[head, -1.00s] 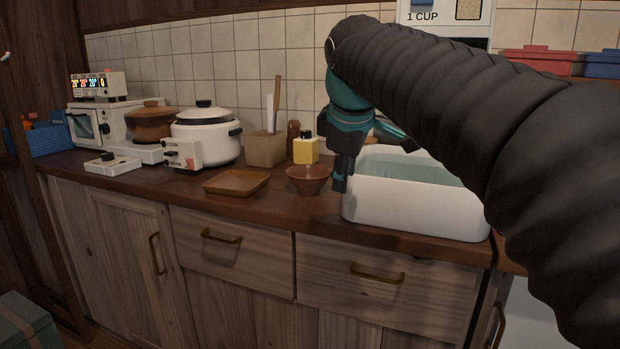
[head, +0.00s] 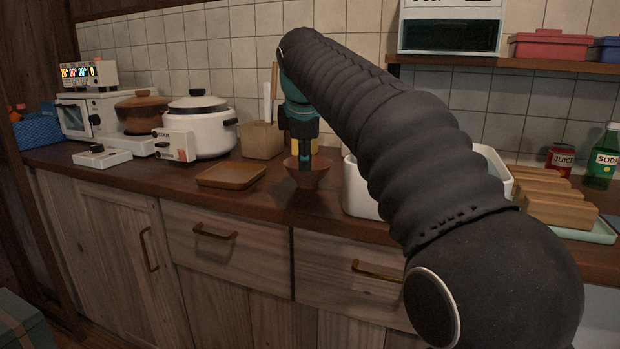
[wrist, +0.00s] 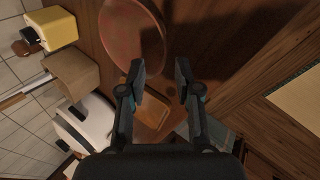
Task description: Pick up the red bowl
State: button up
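The red bowl (head: 319,176) stands upright on the wooden counter, between the square brown tray and the white basin in the head view. My gripper (head: 305,176) points down at the bowl and covers part of it. From the head view I cannot tell whether the fingers are over, inside or in front of the bowl. In the wrist view the bowl (wrist: 132,36) is at the top, just beyond and left of the fingertips. There my gripper (wrist: 160,70) is open, with nothing between its fingers.
The brown tray (head: 231,176) lies left of the bowl. The white basin (head: 358,192) stands close on its right. A yellow bottle (wrist: 50,28) and a brown utensil holder (head: 262,141) are behind. A white cooker (head: 205,128) is further left.

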aim_at(306, 173)
jog(key=shift+b+x, duration=0.6)
jog(key=shift+x, duration=2.3)
jog(key=shift+s+d, duration=0.15)
grip_shut()
